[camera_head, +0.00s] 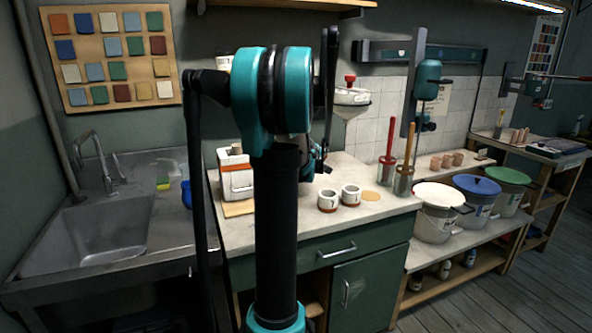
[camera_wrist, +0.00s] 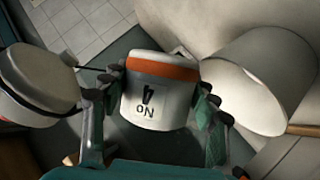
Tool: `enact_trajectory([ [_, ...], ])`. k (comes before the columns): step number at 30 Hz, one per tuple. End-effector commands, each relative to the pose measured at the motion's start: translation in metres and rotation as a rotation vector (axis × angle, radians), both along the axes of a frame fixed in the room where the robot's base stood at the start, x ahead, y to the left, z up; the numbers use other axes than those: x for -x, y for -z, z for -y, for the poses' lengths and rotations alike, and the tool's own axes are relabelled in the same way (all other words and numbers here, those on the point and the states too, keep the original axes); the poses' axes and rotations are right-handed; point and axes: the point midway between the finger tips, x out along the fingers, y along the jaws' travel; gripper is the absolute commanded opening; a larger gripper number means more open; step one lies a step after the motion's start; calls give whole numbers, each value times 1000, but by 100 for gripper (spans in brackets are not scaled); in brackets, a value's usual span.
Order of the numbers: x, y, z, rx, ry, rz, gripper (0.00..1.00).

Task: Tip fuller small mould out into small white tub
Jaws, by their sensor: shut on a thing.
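In the wrist view my gripper (camera_wrist: 161,92) is shut on a small white mould (camera_wrist: 158,104) with an orange band and the label "No 4", which reads upside down. The orange band is at the top in this view. A large pale cylindrical vessel (camera_wrist: 270,75), possibly the small white tub, is beside it at the right; I cannot tell whether they touch. The mould's contents do not show. Two other small white moulds with orange bands, left (camera_head: 328,201) and right (camera_head: 351,195), stand on the counter.
Another pale round vessel (camera_wrist: 35,85) is close at the left in the wrist view. A white strapped block (camera_head: 236,178) stands on the counter. Red (camera_head: 387,168) and orange (camera_head: 405,175) handled tools stand in pots at its right end. A sink (camera_head: 85,235) is at left.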

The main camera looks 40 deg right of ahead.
Motion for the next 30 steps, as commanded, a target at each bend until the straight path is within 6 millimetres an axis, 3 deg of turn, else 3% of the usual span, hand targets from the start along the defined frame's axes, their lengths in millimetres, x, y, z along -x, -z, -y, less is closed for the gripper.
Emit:
enact_trajectory([
  [4,2,-4,2,-55,2,53,11],
  [30,23,17,26,-349,-1,330,11],
])
